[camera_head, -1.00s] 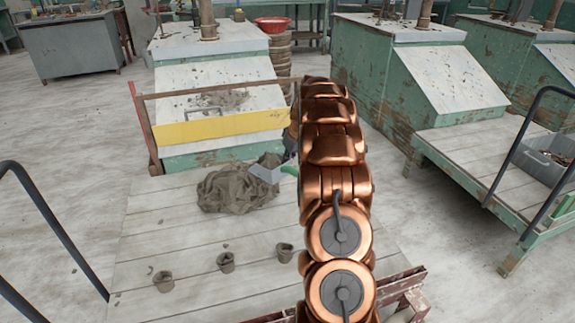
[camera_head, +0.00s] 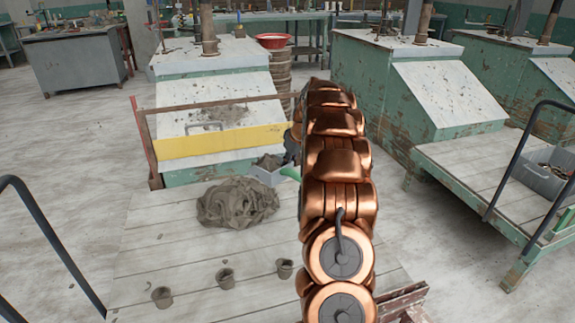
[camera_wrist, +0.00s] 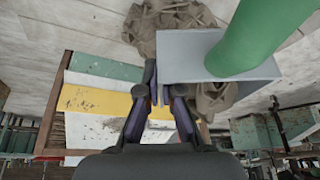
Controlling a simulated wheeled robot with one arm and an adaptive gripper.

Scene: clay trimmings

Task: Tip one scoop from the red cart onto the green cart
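The red cart (camera_head: 160,262) has a pale plank deck and a rusty red frame, and fills the lower middle of the head view. A grey-brown clay heap (camera_head: 238,203) lies on it; the heap also shows in the wrist view (camera_wrist: 165,18). A grey metal scoop (camera_head: 262,175) with a green handle (camera_head: 291,173) is above and beside the heap, with clay (camera_head: 270,161) in it. My gripper (camera_wrist: 166,92) is shut on the scoop (camera_wrist: 178,58), by its wall; my arm mostly hides the gripper in the head view. The green cart (camera_head: 460,168) stands at the right.
A yellow board (camera_head: 220,142) stands behind the heap. Floor shows between the carts.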

